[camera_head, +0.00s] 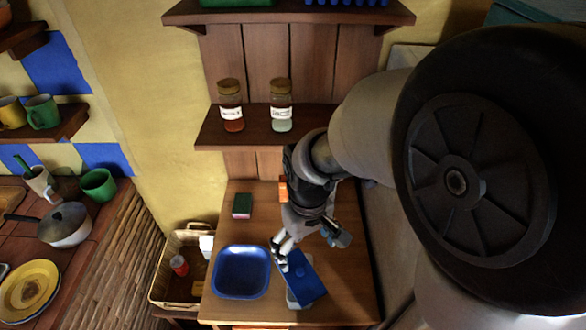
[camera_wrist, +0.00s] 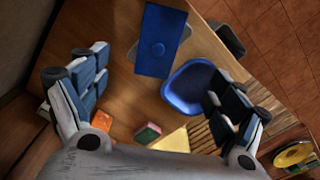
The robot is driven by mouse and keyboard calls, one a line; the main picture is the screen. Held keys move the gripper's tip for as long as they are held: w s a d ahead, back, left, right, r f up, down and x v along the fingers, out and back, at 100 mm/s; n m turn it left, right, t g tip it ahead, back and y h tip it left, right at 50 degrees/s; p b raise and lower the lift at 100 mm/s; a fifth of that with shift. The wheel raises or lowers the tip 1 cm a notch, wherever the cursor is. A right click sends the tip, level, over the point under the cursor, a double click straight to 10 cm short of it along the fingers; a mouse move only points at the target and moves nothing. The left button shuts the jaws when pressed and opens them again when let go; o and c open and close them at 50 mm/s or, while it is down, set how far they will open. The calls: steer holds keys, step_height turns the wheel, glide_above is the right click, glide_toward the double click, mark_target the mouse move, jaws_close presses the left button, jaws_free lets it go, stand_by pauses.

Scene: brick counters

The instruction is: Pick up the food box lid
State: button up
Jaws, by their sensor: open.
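The blue rectangular food box lid (camera_head: 306,283) has a small round knob in its middle. In the head view it lies on a pale box (camera_head: 292,300) on the wooden table, right of the blue bowl. It also shows in the wrist view (camera_wrist: 161,27), at top centre beyond my fingertips. My gripper (camera_head: 308,247) is over the lid's far end, fingers spread and empty. In the wrist view my gripper (camera_wrist: 160,65) has one finger on each side of the lid in the picture. I cannot tell how high the fingers are above it.
The blue bowl (camera_head: 241,272) stands close left of the lid. A green and red block (camera_head: 242,206) and an orange item (camera_head: 283,189) lie farther back. A basket (camera_head: 163,285) is left of the table. Two jars (camera_head: 231,106) stand on the shelf above.

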mark_target(303, 279)
step_height(303, 279, down, 15)
steer(key=b, duration=0.5)
steer(key=c, duration=1)
steer(key=shift+r, duration=0.1)
steer(key=shift+c, duration=0.2)
